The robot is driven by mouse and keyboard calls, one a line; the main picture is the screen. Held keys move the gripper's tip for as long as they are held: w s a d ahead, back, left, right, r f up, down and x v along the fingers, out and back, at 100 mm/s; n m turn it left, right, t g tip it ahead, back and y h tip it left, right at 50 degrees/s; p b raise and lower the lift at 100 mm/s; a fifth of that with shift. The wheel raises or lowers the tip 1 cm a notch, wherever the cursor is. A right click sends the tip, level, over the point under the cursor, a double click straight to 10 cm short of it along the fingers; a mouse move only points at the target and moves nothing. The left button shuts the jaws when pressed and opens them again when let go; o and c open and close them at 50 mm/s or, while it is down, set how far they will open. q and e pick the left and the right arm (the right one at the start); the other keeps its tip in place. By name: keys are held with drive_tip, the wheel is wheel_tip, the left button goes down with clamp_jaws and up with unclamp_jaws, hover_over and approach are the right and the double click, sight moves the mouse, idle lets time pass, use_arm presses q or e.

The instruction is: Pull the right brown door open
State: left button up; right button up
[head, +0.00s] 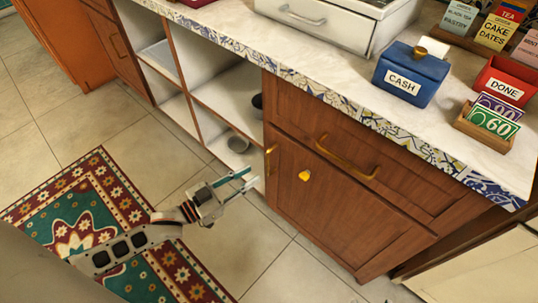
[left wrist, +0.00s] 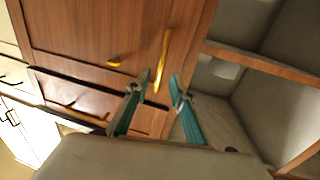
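The brown door (head: 330,215) is the wooden front under the drawer of the right cabinet, and it looks closed. It bears a round brass knob (head: 304,176). A slim brass handle (head: 270,160) stands at its left edge. In the left wrist view the door (left wrist: 100,30), the knob (left wrist: 114,62) and the long handle (left wrist: 163,60) show close up. My left gripper (head: 250,178) has teal fingers and is open, just left of the door in front of the shelves. In the left wrist view the handle's end lies between the spread fingertips (left wrist: 161,84), with no clear contact. My right gripper is out of view.
Open white shelves (head: 225,100) with grey pots (head: 238,143) stand left of the door. A drawer with a curved brass handle (head: 345,160) is above it. The counter (head: 330,70) holds a blue cash box (head: 410,75). The tiled floor before the door is clear.

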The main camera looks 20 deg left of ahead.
sight(268, 173)
use_arm(q)
drive_tip(key=b+x, duration=0.1)
drive_tip(key=x, duration=0.7)
drive_tip(key=shift+a+r, duration=0.1)
drive_tip(key=shift+r, duration=0.05)
clamp_jaws()
